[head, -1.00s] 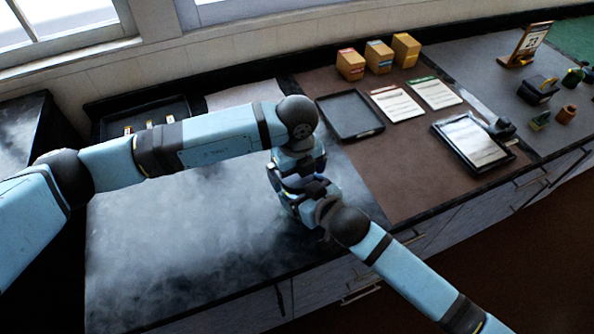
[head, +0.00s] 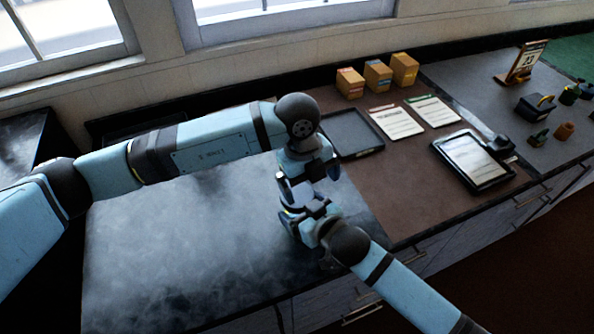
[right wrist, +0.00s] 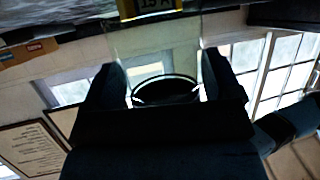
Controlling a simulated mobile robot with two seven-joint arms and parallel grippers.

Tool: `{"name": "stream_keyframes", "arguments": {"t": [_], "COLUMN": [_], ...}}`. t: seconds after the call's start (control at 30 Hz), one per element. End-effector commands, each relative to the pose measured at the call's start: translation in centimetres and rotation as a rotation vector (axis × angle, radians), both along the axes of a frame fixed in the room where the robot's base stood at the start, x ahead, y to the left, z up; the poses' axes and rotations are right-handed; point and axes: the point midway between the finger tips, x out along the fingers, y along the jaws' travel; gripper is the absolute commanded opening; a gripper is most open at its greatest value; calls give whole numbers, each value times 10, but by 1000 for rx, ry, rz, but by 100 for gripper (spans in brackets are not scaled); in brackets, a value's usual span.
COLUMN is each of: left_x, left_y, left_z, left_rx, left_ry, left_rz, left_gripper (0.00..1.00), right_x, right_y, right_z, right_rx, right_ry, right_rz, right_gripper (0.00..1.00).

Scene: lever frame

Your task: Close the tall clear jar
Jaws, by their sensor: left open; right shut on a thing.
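In the right wrist view a clear, see-through vessel, which looks like the tall jar (right wrist: 142,45), stands between the two dark fingers of my right gripper (right wrist: 165,88). A round black rim shows at its near end. My right gripper is shut on it. In the head view my right gripper (head: 303,212) comes in from the lower right, close below my left gripper (head: 306,186), which is open. The arms cover most of the jar there, and I cannot make out a lid or whether it touches the jar.
The dark worktop (head: 170,255) under my arms looks clear. To the right are an empty black tray (head: 352,133), two printed cards (head: 396,121) (head: 433,112), a tablet-like board (head: 473,160) and three small boxes (head: 377,76). A desk calendar (head: 522,62) stands farther right.

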Motion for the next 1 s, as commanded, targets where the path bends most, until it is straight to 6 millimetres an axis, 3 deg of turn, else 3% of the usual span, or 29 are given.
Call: {"name": "stream_keyframes", "arguments": {"t": [0.17, 0.3, 0.5, 0.63, 0.77, 0.9, 1.0], "left_x": [-25, -36, -21, 7, 46, 89, 116], "left_y": [-61, -104, -138, -141, -131, -113, -96], "left_z": [30, 76, 152, 194, 220, 225, 213], "left_rx": [-387, -723, -1154, -1391, -1576, -1703, -1736], "left_ry": [178, 348, 593, 747, 887, 1015, 1085], "left_rz": [46, 151, 405, 639, 925, 1290, 1584], "left_gripper": [100, 100, 100, 100, 100, 100, 100], "right_x": [0, 0, 0, 0, 0, 0, 0], "right_y": [0, 0, 0, 0, 0, 0, 0], "right_z": [1, 1, 1, 1, 1, 1, 1], "right_rx": [1, 1, 1, 1, 1, 1, 1], "right_ry": [-2, -2, -2, -2, -2, -2, -2], "right_rz": [0, 0, 0, 0, 0, 0, 0], "right_gripper": [17, 17, 17, 17, 17, 17, 17]}}
